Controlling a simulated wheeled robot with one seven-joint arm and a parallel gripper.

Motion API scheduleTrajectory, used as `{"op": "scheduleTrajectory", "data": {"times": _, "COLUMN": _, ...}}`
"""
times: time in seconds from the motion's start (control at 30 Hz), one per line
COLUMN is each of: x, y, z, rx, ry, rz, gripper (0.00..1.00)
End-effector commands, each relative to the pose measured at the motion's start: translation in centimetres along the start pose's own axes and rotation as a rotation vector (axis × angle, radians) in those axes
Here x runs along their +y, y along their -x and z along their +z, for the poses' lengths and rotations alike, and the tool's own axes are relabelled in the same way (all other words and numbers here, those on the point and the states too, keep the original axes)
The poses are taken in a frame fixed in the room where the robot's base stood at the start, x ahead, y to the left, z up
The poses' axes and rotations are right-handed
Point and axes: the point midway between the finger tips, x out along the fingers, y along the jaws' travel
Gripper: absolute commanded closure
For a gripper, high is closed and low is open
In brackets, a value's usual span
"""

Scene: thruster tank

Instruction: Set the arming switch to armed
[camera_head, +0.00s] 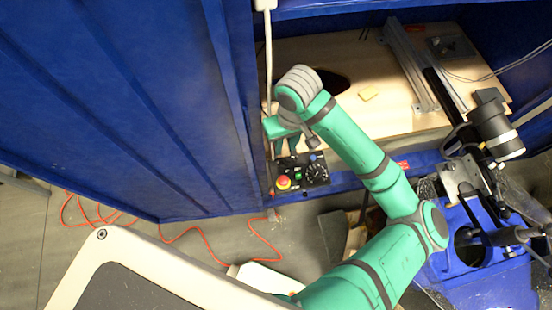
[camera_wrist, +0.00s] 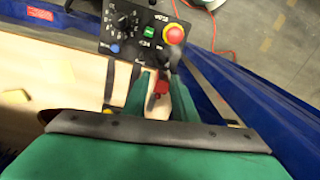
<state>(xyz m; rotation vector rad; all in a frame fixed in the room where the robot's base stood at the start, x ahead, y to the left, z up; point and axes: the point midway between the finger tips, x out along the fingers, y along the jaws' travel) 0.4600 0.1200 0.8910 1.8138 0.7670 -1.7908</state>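The black control panel (camera_head: 317,172) is at the front edge of the blue cabinet; in the wrist view the panel (camera_wrist: 108,30) fills the top middle. It carries a red emergency button on yellow (camera_wrist: 173,34), a green button (camera_wrist: 150,30), a black dial (camera_wrist: 122,20) and a blue knob (camera_wrist: 115,48). My gripper (camera_head: 287,148) is just behind the panel; in the wrist view the gripper (camera_wrist: 160,84) has its two green fingers apart. A small red part (camera_wrist: 160,88) shows between them; I cannot tell whether it is the arming switch or whether the fingers touch it. A grey post-like part (camera_wrist: 174,56) is near the right fingertip.
The blue cabinet wall (camera_head: 130,100) rises at left. An orange cable (camera_head: 200,232) lies on the floor.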

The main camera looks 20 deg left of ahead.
Motion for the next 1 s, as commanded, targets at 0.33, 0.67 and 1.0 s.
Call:
{"op": "scheduleTrajectory", "data": {"times": 0.33, "x": -1.2, "y": -0.3, "z": 0.2, "rx": -0.039, "ry": 0.027, "rz": -0.019, "gripper": 0.75}}
{"op": "scheduleTrajectory", "data": {"times": 0.67, "x": -1.3, "y": -6.0, "z": 0.4, "rx": -0.038, "ry": 0.024, "rz": -0.019, "gripper": 0.75}}
{"op": "scheduleTrajectory", "data": {"times": 1.0, "x": -1.3, "y": -9.6, "z": 0.5, "rx": -0.036, "ry": 0.027, "rz": -0.016, "gripper": 0.75}}
